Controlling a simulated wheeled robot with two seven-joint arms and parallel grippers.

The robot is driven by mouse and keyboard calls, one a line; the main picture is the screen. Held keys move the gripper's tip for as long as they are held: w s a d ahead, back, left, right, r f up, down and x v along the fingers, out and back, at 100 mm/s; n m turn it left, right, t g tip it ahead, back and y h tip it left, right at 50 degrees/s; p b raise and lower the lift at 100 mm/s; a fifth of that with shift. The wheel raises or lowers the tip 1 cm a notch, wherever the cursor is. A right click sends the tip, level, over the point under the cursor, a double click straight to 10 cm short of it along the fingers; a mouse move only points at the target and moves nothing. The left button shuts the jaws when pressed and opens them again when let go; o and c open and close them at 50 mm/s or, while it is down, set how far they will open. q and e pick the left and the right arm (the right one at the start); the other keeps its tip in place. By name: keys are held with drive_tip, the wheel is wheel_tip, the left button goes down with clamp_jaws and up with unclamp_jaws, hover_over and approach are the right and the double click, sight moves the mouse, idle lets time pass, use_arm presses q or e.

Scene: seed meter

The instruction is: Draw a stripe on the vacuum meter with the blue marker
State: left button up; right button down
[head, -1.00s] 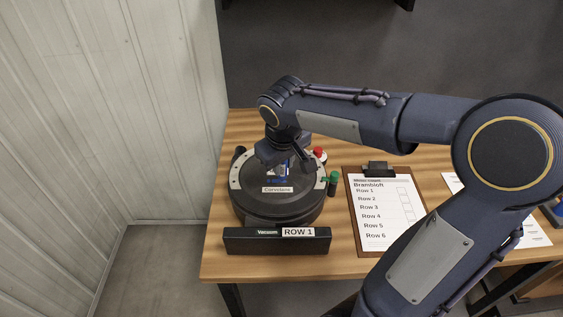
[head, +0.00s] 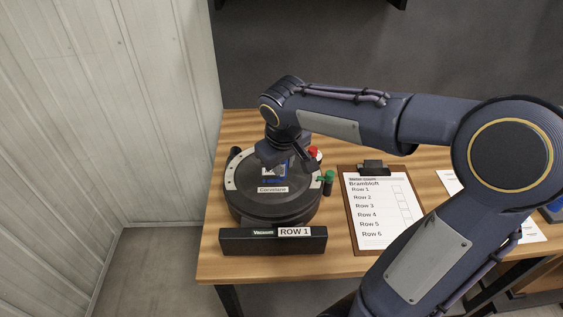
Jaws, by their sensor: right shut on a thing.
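The vacuum meter (head: 245,203) is a round dark drum with a pale rim, at the left of the table in the head view. My right gripper (head: 279,166) points down over the top of the drum and is shut on the blue marker (head: 273,175), mostly hidden by the fingers. I cannot tell whether the marker's tip touches the drum or whether there is a stripe. My left gripper is not in view.
A green-capped marker (head: 329,183) stands right of the drum, and a red cap (head: 313,152) shows behind its right side. A clipboard (head: 350,226) with a row checklist lies to the right. A wall (head: 110,110) bounds the left. My right arm crosses above the table.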

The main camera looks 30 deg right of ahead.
drive_tip(key=shift+r, duration=0.1)
drive_tip(key=shift+r+p, duration=2.5)
drive_tip(key=shift+r, duration=0.4)
